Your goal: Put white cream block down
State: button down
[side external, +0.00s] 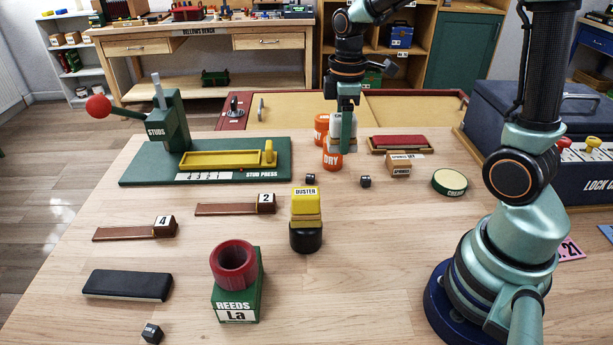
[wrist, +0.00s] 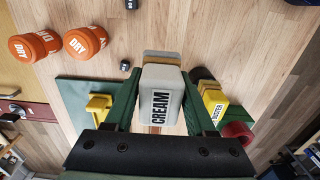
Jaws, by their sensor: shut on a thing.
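The white cream block (wrist: 158,95), lettered CREAM with a tan layer at one end, is between my gripper's two green fingers in the wrist view. My gripper (wrist: 155,100) is shut on it. In the side view my gripper (side external: 343,145) points down over the back middle of the table, in front of the orange DRY tins. Only a pale part of the block (side external: 335,142) shows there, partly hidden by a finger. It appears to be above the tabletop, but its exact height is hard to tell.
Orange DRY tins (side external: 332,158) stand behind the gripper. A yellow duster (side external: 306,203) sits on a black round base. Nearby are small dark cubes (side external: 365,181), a cardboard box (side external: 399,167), a round green tin (side external: 449,182) and the green stud press (side external: 225,172).

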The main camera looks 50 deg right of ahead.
aim_at(337, 203)
notch_tip(337, 203, down, 16)
jog(key=shift+r, duration=0.2)
dwell(0.4)
jog(key=shift+c, duration=1.2)
grip_release()
jog(key=shift+f, duration=0.1)
notch_tip(337, 203, up, 13)
jog(key=shift+f, duration=0.2)
jog(key=s+a+r+m+t, duration=0.2)
jog(key=s+r+m, duration=0.1)
jog(key=r, duration=0.3)
jog(key=s+a+r+m+t, duration=0.3)
jog(key=s+r+m, duration=0.1)
jog(key=r+m, duration=0.2)
jog(key=shift+a+t, duration=0.3)
